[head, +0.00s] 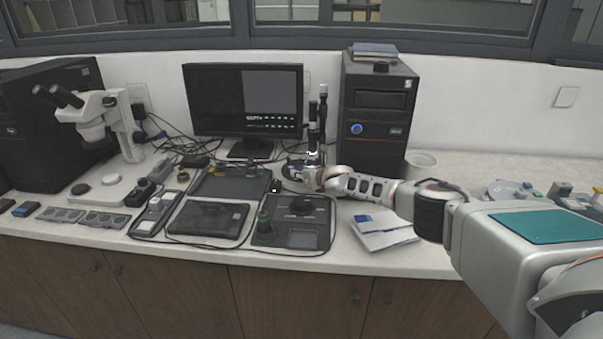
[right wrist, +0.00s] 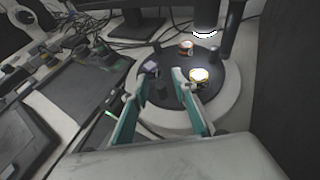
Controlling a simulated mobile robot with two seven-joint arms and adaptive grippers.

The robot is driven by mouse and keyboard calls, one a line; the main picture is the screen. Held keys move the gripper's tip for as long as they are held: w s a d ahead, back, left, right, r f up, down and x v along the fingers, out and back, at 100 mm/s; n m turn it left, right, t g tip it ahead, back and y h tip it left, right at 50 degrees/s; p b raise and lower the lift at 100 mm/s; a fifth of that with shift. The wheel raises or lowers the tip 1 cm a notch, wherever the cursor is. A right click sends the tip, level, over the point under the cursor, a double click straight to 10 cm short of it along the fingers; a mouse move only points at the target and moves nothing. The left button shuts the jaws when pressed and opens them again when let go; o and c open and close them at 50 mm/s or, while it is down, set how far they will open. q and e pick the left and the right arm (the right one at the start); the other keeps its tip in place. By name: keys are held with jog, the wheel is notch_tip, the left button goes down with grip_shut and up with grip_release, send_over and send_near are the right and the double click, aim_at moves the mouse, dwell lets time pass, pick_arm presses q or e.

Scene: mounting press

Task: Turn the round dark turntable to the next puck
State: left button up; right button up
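The round dark turntable (right wrist: 222,95) sits on a pale round base in the right wrist view. A brightly lit puck with a yellow rim (right wrist: 199,76), a copper-coloured puck (right wrist: 186,47) and a purplish puck (right wrist: 150,68) rest on it. Short dark posts also stand on it, one (right wrist: 160,89) seen between my fingers. My right gripper (right wrist: 158,72) is open, its teal fingers reaching over the near part of the turntable; contact cannot be told. In the head view my right gripper (head: 312,180) hides most of the turntable (head: 291,170). My left gripper is not in view.
A microscope column (head: 313,125) rises behind the turntable. A dark computer tower (head: 377,115) stands close on the right and a monitor (head: 243,100) behind on the left. A control box with knobs (head: 303,225), a dark tray (head: 228,187) and cables lie nearby.

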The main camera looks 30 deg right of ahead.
jog(key=shift+s, duration=0.15)
jog(key=shift+s+f, duration=0.1)
jog(key=shift+s, duration=0.6)
jog(key=r+v, duration=0.1)
jog(key=v, duration=0.9)
